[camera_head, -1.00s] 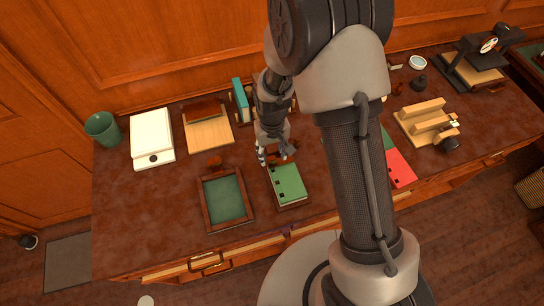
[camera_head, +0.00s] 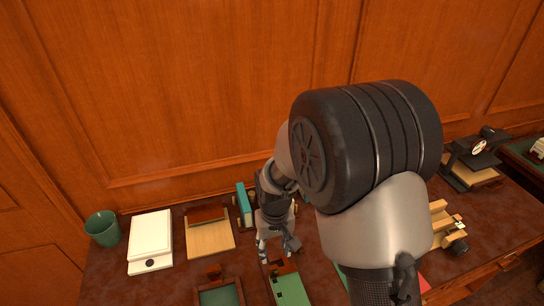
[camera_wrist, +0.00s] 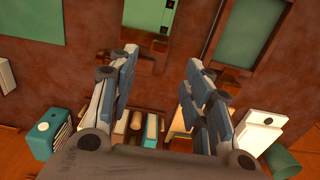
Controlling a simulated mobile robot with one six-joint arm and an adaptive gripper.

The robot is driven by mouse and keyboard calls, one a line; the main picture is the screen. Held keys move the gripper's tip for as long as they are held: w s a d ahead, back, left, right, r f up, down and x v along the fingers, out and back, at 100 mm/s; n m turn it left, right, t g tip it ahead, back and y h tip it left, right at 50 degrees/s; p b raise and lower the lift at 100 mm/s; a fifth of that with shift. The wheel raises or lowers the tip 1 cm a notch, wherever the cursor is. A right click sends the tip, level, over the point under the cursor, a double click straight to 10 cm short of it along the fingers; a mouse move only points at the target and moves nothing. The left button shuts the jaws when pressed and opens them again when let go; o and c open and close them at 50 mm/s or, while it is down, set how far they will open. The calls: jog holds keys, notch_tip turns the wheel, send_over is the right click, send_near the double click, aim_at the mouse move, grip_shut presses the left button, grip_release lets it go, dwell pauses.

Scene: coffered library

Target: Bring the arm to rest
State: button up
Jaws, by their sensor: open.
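My arm's large elbow covers the right middle of the head view and hides part of the desk.
A green-lined tray (camera_head: 220,294) is in front. The panelled wall (camera_head: 200,90) rises behind.

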jog(key=s+d+r+m+t+b, duration=0.1)
jog(key=s+d+r+t+b, duration=0.15)
jog(key=s+d+r, duration=0.4)
jog(key=s+d+r+m+t+b, duration=0.1)
jog(key=s+d+r+b, duration=0.25)
jog(key=r, duration=0.55)
jog(key=s+d+m+t+b, duration=0.1)
jog(key=s+d, duration=0.1)
jog(key=s, duration=0.7)
jog(key=shift+s+d+r, duration=0.35)
jog(key=shift+r, duration=0.1)
